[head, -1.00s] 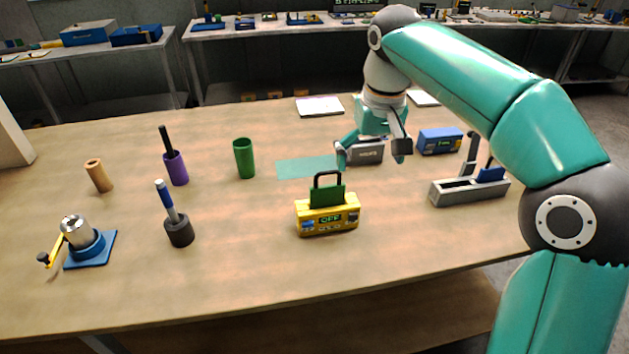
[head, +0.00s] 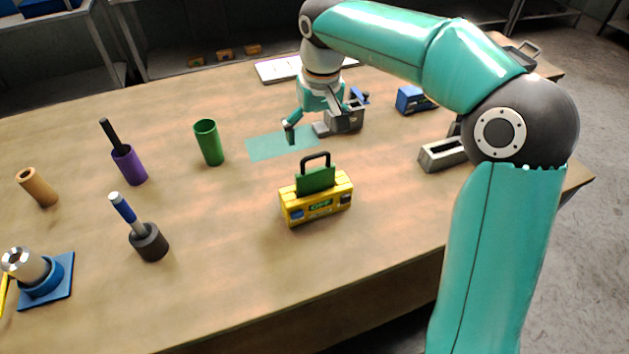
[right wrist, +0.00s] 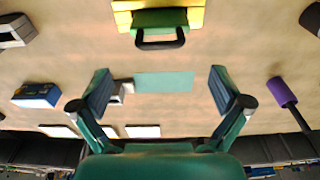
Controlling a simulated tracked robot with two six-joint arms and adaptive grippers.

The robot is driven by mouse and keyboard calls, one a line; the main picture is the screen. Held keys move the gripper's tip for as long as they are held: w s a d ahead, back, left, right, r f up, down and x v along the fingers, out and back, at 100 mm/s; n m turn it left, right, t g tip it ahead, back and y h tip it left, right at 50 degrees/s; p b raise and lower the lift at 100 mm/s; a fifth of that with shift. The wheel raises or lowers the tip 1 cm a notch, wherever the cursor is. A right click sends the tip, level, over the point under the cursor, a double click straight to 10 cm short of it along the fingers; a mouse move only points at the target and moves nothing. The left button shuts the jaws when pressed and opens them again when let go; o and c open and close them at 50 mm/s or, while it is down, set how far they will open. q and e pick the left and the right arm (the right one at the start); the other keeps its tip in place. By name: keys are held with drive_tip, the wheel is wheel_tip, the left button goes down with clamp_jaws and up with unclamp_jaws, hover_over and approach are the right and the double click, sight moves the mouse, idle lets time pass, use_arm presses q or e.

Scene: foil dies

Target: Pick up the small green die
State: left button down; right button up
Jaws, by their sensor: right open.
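The small green die (head: 316,181), a flat green block with a black loop handle, stands upright in the top of a yellow box (head: 318,206) with an "OFF" label. In the right wrist view the die (right wrist: 160,19) and the yellow box (right wrist: 196,18) show at the top, beyond the fingertips. My right gripper (head: 316,121) is open and empty, behind the die in the head view, around the teal mat (head: 270,147). Its spread fingers (right wrist: 160,90) show in the right wrist view, apart from the die. My left gripper is not in view.
A grey device (head: 346,117) stands close to my right gripper. A blue box (head: 413,100) and a grey slotted holder (head: 440,155) are to the right. A green cup (head: 209,143), purple holder (head: 130,166) and dark holder (head: 150,243) stand left. The table in front of the yellow box is clear.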

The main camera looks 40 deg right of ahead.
sight(315, 157)
drive_tip(key=f, duration=0.6)
drive_tip(key=f+p, duration=0.1)
drive_tip(key=f, duration=0.1)
drive_tip(key=shift+w+d+f, duration=0.1)
drive_tip(key=shift+w+f, duration=0.25)
drive_tip(key=shift+f, duration=0.05)
drive_tip(key=c, duration=1.8)
drive_tip(key=shift+c, duration=0.2)
drive_tip(key=shift+r, duration=0.15)
